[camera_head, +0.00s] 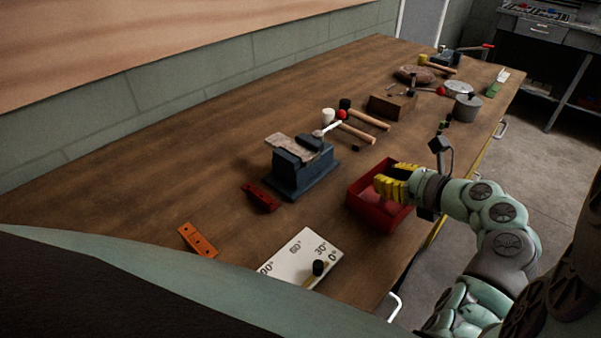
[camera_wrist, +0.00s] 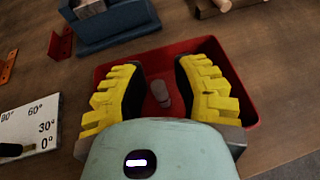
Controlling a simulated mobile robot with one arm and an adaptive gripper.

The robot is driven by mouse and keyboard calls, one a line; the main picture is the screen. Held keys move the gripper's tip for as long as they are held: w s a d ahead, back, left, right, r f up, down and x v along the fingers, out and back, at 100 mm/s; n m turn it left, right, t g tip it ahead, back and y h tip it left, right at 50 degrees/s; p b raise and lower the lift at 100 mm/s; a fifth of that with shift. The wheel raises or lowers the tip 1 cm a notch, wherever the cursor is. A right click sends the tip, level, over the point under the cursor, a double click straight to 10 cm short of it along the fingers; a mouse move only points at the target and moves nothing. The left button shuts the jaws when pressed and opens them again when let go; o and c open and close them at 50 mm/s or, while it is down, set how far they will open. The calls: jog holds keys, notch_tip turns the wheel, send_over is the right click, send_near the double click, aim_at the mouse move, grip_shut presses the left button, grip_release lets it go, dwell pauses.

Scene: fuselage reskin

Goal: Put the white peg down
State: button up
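The white peg (camera_wrist: 160,93) shows in the wrist view as a small pale, pinkish rod on the floor of a red bin (camera_wrist: 172,50). My gripper (camera_wrist: 163,66) has two yellow ribbed fingers spread wide, with the peg between them and a gap on each side. The fingers do not touch it. In the head view, my gripper (camera_head: 390,182) is over the red bin (camera_head: 376,218), at the front right part of the workbench. My fingers hide much of the bin's inside there, and I cannot make out the peg clearly.
A blue vise (camera_head: 302,172) stands left of the bin. A white angle plate (camera_head: 290,262), an orange bracket (camera_head: 197,240) and a red bracket (camera_head: 262,196) lie nearer. Mallets (camera_head: 358,128) and a wooden block (camera_head: 390,105) lie behind. The bench's left side is clear.

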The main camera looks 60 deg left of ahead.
jog(key=shift+o, duration=0.7)
jog(key=shift+r, duration=0.1)
